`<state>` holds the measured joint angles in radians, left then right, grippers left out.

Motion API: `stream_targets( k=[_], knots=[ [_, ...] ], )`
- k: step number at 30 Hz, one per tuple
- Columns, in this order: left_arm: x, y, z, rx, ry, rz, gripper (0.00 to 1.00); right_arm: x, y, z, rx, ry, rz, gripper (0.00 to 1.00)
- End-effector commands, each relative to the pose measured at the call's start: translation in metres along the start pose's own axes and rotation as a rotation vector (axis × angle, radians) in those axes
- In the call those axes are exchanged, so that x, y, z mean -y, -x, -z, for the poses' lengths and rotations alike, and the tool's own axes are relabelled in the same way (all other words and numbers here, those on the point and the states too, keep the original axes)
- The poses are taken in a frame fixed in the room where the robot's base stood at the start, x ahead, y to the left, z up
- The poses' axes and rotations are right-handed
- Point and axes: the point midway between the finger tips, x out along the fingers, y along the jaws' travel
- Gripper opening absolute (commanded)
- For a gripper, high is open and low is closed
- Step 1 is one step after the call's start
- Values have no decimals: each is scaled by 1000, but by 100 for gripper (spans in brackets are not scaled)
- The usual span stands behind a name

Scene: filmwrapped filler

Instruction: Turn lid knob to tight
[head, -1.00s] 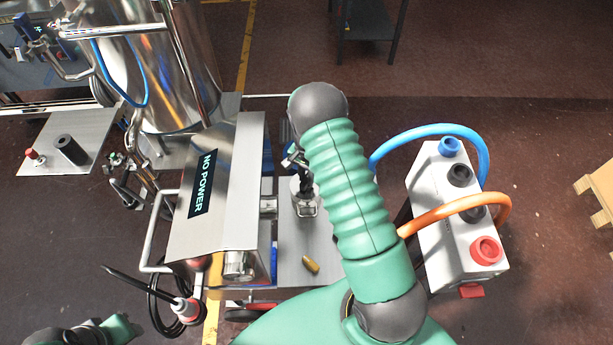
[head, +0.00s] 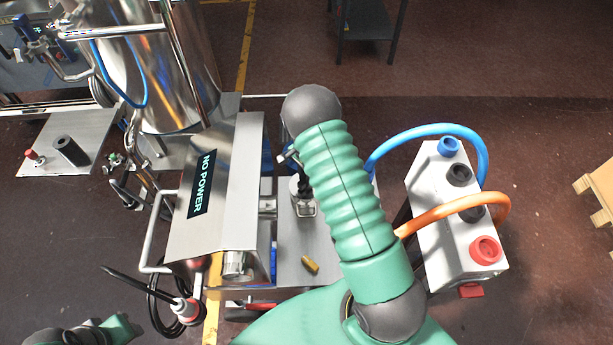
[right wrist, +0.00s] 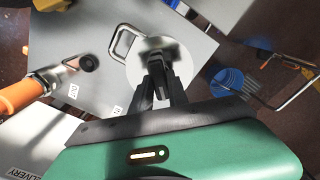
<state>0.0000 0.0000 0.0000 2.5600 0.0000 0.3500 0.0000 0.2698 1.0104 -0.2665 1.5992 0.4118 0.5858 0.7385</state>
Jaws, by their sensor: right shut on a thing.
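The round steel lid (right wrist: 188,62) shows in the right wrist view under my right gripper (right wrist: 160,92), with a bent metal handle (right wrist: 122,40) beside it. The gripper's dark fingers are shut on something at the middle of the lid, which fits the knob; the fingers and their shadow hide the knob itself. In the head view my right forearm hides most of the gripper (head: 298,172), and a small part of the lid fitting (head: 304,208) shows below it.
A steel box marked NO POWER (head: 203,185) stands left of the gripper. A white box (head: 440,215) with blue and orange hoses stands to the right. A brass-coloured piece (head: 310,264) lies on the steel top. A large steel tank (head: 160,70) is behind.

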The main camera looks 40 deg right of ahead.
Motion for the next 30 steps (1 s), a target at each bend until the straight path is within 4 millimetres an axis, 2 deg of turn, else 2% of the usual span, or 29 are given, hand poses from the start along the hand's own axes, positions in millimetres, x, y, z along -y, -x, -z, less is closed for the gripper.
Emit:
stream_targets(
  k=[1, 6, 14, 17, 20, 30],
  knots=[
    [0, 0, 0, 0, 0, 0, 36, -2, -3, -6, 11, 0, -7, 22],
    [0, 0, 0, 0, 0, 0, 36, -1, -2, -4, 8, 0, -4, 42],
    [0, 0, 0, 0, 0, 0, 36, -1, 0, -1, 4, 0, -1, 42],
    [0, -1, 0, 0, 0, 0, 36, 0, 6, 0, 3, 1, 1, 42],
    [0, -3, -1, 0, 0, 0, 36, 1, 24, 0, 2, 1, 4, 42],
    [0, -11, -3, 0, 0, 0, 36, 2, 122, -2, 3, 1, 3, 42]
  ],
)
